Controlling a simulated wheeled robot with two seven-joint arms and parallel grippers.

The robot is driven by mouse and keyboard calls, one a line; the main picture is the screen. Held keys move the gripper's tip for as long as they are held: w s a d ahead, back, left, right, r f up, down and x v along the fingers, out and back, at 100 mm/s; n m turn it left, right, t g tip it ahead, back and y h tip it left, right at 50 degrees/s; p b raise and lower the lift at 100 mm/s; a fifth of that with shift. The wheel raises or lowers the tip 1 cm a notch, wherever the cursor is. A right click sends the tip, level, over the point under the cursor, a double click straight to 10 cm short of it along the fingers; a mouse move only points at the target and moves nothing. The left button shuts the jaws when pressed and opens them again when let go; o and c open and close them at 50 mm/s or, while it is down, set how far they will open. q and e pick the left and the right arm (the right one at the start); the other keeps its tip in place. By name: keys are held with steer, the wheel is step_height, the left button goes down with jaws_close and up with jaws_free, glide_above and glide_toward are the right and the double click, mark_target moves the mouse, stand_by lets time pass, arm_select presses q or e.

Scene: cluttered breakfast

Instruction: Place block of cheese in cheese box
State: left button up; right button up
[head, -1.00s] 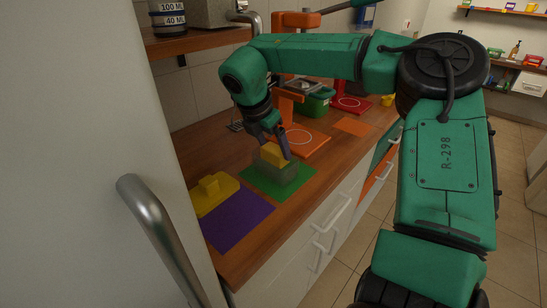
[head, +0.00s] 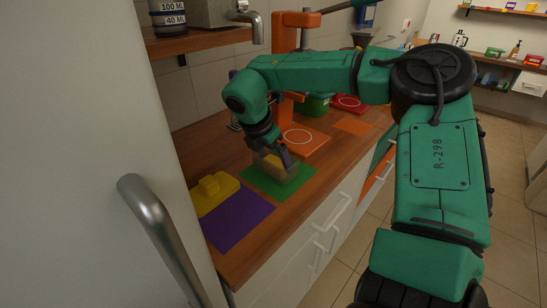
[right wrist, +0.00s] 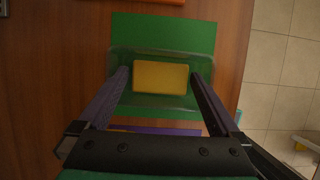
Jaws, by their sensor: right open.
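The yellow block of cheese (head: 271,161) is down inside the cheese box (head: 283,175), a see-through container on a green mat (head: 284,193). In the right wrist view the cheese (right wrist: 160,77) lies flat within the box walls (right wrist: 160,102). My right gripper (head: 276,155) is open, its fingers pointing down at the box. In the right wrist view its fingertips (right wrist: 160,72) are on either side of the cheese, with small gaps showing. The yellow lid (head: 213,190) with a knob lies to the left. My left gripper is not in view.
A purple mat (head: 238,222) lies in front of the lid, near the counter's front edge. A grey door with a handle (head: 150,220) blocks the left side.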

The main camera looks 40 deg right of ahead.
steer(key=b+v, duration=0.1)
steer(key=v, duration=1.1)
